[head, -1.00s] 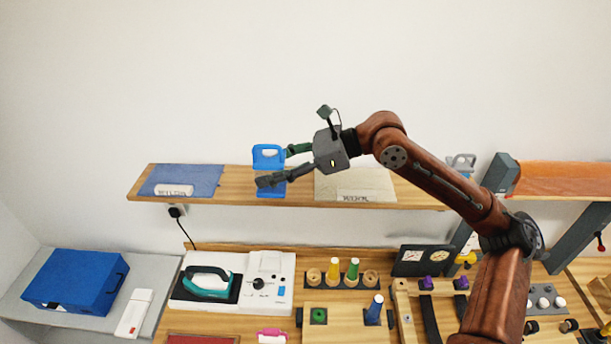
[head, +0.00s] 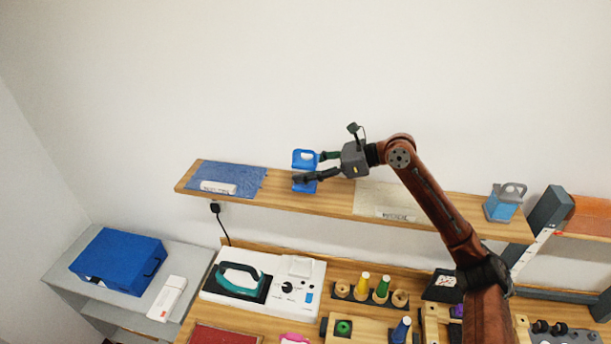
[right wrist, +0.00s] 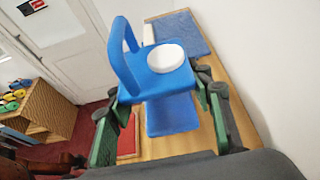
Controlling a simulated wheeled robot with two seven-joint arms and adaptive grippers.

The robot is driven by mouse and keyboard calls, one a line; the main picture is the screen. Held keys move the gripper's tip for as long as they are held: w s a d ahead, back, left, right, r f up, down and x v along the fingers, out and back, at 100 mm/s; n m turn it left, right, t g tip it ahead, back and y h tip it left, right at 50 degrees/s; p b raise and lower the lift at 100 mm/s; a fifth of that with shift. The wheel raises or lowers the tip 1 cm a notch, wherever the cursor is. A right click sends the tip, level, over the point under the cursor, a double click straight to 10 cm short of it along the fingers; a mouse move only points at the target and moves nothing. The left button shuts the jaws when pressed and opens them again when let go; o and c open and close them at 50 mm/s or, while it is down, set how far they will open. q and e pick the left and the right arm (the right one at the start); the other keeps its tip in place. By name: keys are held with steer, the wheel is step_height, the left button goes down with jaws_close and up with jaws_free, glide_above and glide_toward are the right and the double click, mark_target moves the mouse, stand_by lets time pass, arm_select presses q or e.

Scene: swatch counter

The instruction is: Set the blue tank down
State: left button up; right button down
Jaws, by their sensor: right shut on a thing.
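The blue tank (head: 305,156) has a loop handle on top and, in the right wrist view, a round white cap (right wrist: 166,57). My right gripper (head: 309,168) is shut on the tank, with a finger on each side of its body, also in the right wrist view (right wrist: 162,93). The tank is upright over the bare strip of wooden shelf (head: 330,199) between a blue mat (head: 238,176) and a beige mat (head: 385,196). I cannot tell whether its base touches the shelf. My left gripper is not in view.
A second, greyer blue tank (head: 503,205) stands at the shelf's right end. Labelled strips lie on both mats. Below are an iron on a white station (head: 309,270), coloured cones (head: 362,286) and a blue case (head: 118,262). A plain wall is behind the shelf.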

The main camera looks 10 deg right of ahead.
steer(key=shift+w+f, duration=0.6)
step_height(320, 180, down, 2)
steer(key=shift+f+p, duration=0.25)
steer(key=shift+p, duration=0.6)
steer(key=shift+f, duration=0.3)
steer(key=shift+f, duration=0.1)
steer(key=c, duration=1)
jaws_free()
steer(key=shift+f, duration=0.15)
